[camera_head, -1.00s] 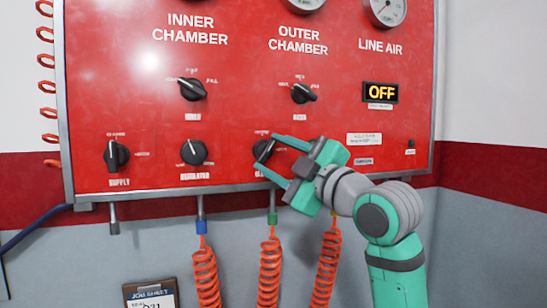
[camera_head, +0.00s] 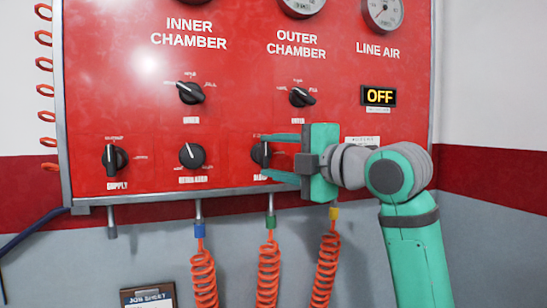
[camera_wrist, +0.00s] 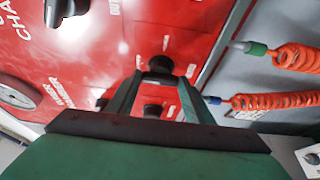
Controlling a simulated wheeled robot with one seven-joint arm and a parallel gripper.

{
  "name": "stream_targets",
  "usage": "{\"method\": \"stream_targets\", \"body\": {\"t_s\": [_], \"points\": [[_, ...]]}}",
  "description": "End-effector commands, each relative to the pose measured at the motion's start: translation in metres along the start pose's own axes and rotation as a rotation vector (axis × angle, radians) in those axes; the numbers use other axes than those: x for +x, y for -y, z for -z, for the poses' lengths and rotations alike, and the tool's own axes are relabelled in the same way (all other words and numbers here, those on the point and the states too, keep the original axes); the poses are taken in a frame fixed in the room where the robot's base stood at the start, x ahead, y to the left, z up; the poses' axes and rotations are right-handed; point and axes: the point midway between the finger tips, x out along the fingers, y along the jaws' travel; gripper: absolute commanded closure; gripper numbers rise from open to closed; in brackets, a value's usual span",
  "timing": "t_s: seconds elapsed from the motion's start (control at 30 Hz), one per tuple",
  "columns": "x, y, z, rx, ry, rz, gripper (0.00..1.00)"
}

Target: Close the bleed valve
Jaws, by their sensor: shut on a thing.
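The bleed valve knob (camera_head: 258,153) is the black knob at the lower right of the red panel, with a partly hidden label under it. Its grip bar looks about upright. My gripper (camera_head: 266,156) reaches in from the right with one finger above and one below the knob, shut on it. In the wrist view the dark knob (camera_wrist: 160,64) sits between the tips of the two green fingers (camera_wrist: 160,78). The fingers hide part of the knob's face and markings.
The regulator knob (camera_head: 192,155) and supply knob (camera_head: 115,158) are to the left on the same row. Two more knobs (camera_head: 190,92) (camera_head: 302,96) sit above. A display (camera_head: 379,95) reads OFF. Orange coiled hoses (camera_head: 269,275) hang below the panel.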

Motion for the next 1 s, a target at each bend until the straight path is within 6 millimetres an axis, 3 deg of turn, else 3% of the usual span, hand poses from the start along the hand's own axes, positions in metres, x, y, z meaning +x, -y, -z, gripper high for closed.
{"method": "stream_targets", "body": {"t_s": [0.4, 0.43, 0.5, 0.83, 1.0], "points": [[0.000, 0.001, -0.001, -0.006, 0.002, 0.005, 0.76], [0.000, 0.001, -0.001, -0.006, 0.001, 0.005, 0.46], [0.000, 0.001, -0.001, -0.006, 0.001, 0.005, 0.34], [-0.002, 0.000, 0.000, -0.005, 0.001, 0.003, 0.34], [-0.021, 0.000, -0.001, -0.005, 0.002, 0.000, 0.34]]}}
